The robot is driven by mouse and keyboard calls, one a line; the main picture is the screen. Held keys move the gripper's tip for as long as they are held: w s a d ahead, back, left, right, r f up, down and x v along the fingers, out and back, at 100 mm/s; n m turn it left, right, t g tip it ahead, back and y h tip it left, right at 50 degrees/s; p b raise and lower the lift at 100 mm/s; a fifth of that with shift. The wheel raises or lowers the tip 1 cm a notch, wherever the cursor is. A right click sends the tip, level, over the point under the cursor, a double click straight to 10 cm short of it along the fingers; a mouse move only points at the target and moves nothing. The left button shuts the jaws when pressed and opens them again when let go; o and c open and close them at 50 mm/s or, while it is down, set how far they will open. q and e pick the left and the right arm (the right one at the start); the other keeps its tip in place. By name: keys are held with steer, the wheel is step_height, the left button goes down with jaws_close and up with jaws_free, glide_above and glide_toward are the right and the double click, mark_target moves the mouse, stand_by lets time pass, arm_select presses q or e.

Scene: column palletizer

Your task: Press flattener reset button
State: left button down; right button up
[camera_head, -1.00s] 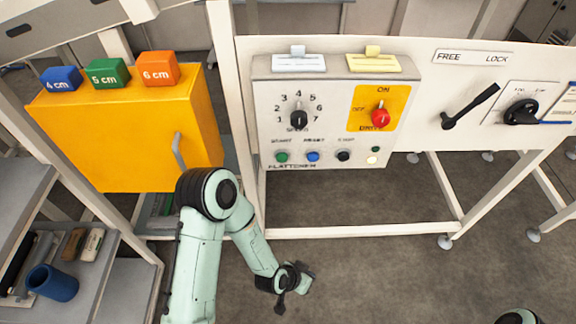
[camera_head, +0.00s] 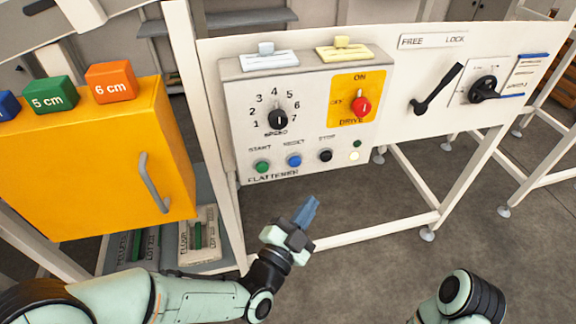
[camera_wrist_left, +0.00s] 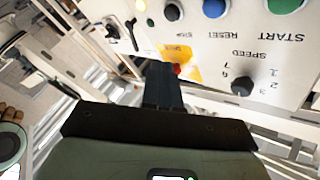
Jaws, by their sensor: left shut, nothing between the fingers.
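The flattener control panel (camera_head: 245,105) is a white box. Its blue button (camera_head: 294,160), under the RESET label, sits between the green START button (camera_head: 262,167) and the black STOP button (camera_head: 325,155). My left gripper (camera_head: 310,205) is shut and empty, below and in front of the panel, apart from the buttons. In the left wrist view the panel looks upside down; the blue button (camera_wrist_left: 214,7) is at the top edge, and the shut fingers (camera_wrist_left: 163,85) point towards the panel. My right gripper is out of view; only part of my right arm shows at the lower right.
On the panel are a speed dial (camera_head: 277,119) and a red drive knob (camera_head: 361,106). A black FREE/LOCK lever (camera_head: 436,90) is to the right. A yellow cabinet (camera_head: 80,170) with a grey handle stands left. Floor is open below the panel.

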mark_target(295, 162)
arm_select(q)
steer(key=w+a+p, duration=0.1)
steer(key=w+a, duration=0.1)
steer(key=w, duration=0.6)
steer(key=shift+w+a+p, duration=0.25)
steer(key=shift+a+p, duration=0.1)
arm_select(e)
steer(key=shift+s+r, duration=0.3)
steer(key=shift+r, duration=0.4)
arm_select(q)
steer(key=shift+f, duration=0.1)
stand_by(1.2)
steer(key=shift+w+a+b, duration=0.15)
steer(key=shift+w+b, duration=0.2)
steer(key=shift+b, duration=0.1)
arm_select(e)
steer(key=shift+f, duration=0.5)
